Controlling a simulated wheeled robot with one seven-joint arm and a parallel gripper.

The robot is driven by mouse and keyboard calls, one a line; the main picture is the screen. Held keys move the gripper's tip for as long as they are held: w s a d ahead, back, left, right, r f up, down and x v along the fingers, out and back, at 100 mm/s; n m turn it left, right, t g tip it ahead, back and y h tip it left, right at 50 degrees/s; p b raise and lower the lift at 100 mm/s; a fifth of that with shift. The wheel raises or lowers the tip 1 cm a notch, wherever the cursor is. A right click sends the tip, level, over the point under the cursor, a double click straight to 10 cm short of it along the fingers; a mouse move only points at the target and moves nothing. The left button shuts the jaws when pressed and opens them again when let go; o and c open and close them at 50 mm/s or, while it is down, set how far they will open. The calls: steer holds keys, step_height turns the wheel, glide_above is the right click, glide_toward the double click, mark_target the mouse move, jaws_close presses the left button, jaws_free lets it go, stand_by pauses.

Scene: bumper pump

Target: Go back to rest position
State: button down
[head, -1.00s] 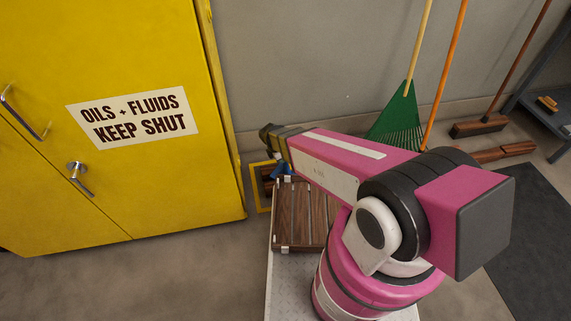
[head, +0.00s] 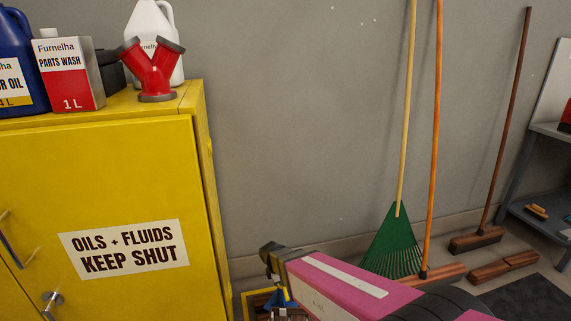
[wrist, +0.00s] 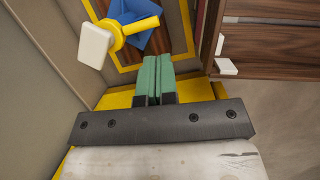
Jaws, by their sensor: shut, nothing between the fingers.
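My gripper (wrist: 153,78) shows in the wrist view with its two green fingers pressed together and nothing between them. It points down toward a yellow-edged area on the floor. In the head view my pink arm reaches left at the bottom, and its dark end hangs beside the cabinet's right side. The fingers themselves are hard to make out there.
A yellow cabinet (head: 100,170) stands at left with its doors shut; a red Y-shaped pipe (head: 155,72) and containers stand on top. A green rake (head: 393,240) leans on the wall. In the wrist view, a blue item (wrist: 148,40) lies below the fingers, and a wooden slatted surface (wrist: 275,40) is at right.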

steer(key=s+d+r+m+g+y, duration=0.1)
steer(key=d+r+m+y, duration=0.2)
steer(key=d+r+m, duration=1.5)
steer(key=d+m, duration=0.1)
steer(key=d, duration=0.1)
steer(key=shift+s+d+m, duration=0.15)
steer(key=shift+d+m, duration=0.15)
